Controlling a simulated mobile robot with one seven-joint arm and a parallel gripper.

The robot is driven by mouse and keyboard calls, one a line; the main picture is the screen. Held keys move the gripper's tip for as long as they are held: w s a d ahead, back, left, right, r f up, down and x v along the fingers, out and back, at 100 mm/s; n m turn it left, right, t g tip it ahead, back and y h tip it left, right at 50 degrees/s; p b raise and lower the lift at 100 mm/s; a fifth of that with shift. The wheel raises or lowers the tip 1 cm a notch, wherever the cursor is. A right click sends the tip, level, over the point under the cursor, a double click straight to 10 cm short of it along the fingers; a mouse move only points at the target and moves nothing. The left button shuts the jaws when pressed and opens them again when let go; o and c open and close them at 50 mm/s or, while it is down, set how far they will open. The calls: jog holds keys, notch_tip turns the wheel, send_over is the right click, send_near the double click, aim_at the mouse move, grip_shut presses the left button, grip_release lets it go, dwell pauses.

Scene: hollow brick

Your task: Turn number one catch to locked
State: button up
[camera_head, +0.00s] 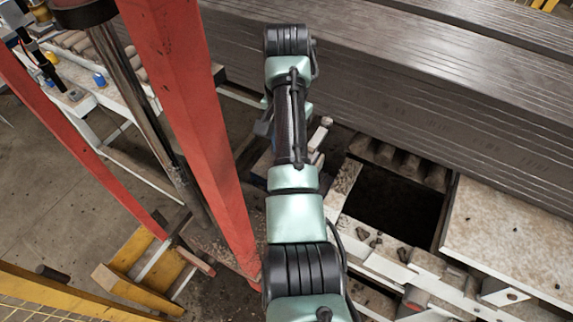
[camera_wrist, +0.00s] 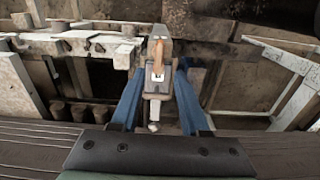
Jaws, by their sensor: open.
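A grey catch (camera_wrist: 165,47) with an orange-brown lever (camera_wrist: 158,58) and a small pale plate stands in the middle of the wrist view. A metal rod with a rounded end (camera_wrist: 154,117) extends from it toward my gripper. No number is legible on it. My gripper (camera_wrist: 160,76) is open, its two blue fingers on either side of the catch. I cannot tell whether the fingers touch it. In the head view my arm hides the fingers, and I cannot make out the catch there.
A large stack of dark grey boards (camera_head: 440,85) fills the upper right of the head view. A red post (camera_head: 190,110) stands close left of my arm. A dark opening (camera_head: 395,205) and a pale metal frame (camera_head: 400,270) lie to the right. Yellow steps (camera_head: 140,265) stand lower left.

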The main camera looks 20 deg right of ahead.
notch_tip(320, 180, up, 4)
jog(key=p, duration=0.2)
jog(key=shift+r+p, duration=0.1)
jog(key=shift+p, duration=0.2)
jog(key=shift+s, duration=0.1)
